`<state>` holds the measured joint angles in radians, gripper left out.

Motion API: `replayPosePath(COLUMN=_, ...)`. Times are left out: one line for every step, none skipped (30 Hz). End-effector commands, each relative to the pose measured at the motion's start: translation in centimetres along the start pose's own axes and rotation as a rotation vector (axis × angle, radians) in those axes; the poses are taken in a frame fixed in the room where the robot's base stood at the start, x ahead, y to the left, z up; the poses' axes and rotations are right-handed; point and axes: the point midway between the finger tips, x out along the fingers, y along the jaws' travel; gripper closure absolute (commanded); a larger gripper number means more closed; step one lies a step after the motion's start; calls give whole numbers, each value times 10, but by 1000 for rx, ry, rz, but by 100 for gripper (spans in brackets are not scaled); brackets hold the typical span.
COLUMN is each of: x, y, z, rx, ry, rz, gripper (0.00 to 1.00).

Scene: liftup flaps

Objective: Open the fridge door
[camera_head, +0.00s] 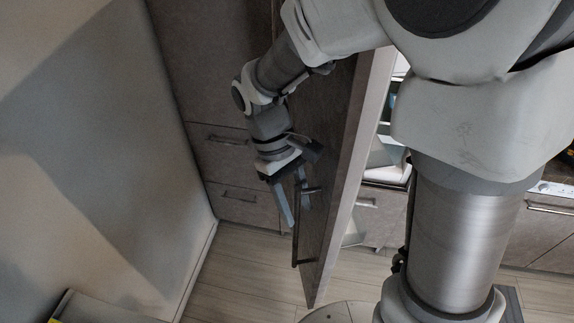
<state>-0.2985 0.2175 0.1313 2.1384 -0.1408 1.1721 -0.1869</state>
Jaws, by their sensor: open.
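The fridge door (326,205) is a tall dark grey panel with a pale edge (345,190). It stands swung out from the cabinets, seen nearly edge-on. A dark vertical bar handle (296,245) is on its left-hand face. My gripper (292,202) points down beside the upper part of this handle, its two fingers open. One finger is left of the handle and the other is close to the door face. I cannot tell whether either finger touches the handle. Pale shelves or bins (388,152) show to the right of the door, partly hidden by my arm.
Grey cabinets with drawers (240,160) stand behind and left of the door. A plain wall (90,150) closes off the left side. A counter with drawers (545,215) is at the right. The wooden floor (245,270) is clear below the gripper. A low object (95,308) sits at lower left.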

Motion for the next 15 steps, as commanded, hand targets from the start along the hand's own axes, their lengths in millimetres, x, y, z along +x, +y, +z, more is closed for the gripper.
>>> replayPosePath(x=-7, y=0, z=-1, rx=0, ry=4, rz=1, gripper=53)
replayPosePath(x=-12, y=0, z=-1, rx=0, ry=5, rz=2, gripper=53)
replayPosePath(x=-19, y=0, z=-1, rx=0, ry=7, rz=2, gripper=53)
replayPosePath(x=-25, y=0, z=0, rx=-1, ry=6, rz=2, gripper=53)
replayPosePath(x=-32, y=0, z=-1, rx=-1, ry=7, rz=3, gripper=53)
replayPosePath(x=-42, y=0, z=-1, rx=-1, ry=7, rz=3, gripper=53)
replayPosePath(x=-49, y=0, z=-1, rx=-1, ry=7, rz=3, gripper=53)
replayPosePath(x=-57, y=0, z=-1, rx=-1, ry=7, rz=3, gripper=53)
replayPosePath(x=-67, y=0, z=-1, rx=-1, ry=7, rz=3, gripper=53)
replayPosePath(x=-74, y=0, z=-1, rx=-1, ry=7, rz=2, gripper=53)
replayPosePath(x=-82, y=0, z=-1, rx=-1, ry=8, rz=2, gripper=53)
replayPosePath(x=-92, y=0, z=-1, rx=-1, ry=7, rz=2, gripper=53)
replayPosePath(x=-98, y=0, z=-1, rx=-1, ry=6, rz=2, gripper=53)
replayPosePath(x=-105, y=0, z=-1, rx=-1, ry=7, rz=2, gripper=53)
replayPosePath(x=-114, y=0, z=-1, rx=0, ry=7, rz=1, gripper=53)
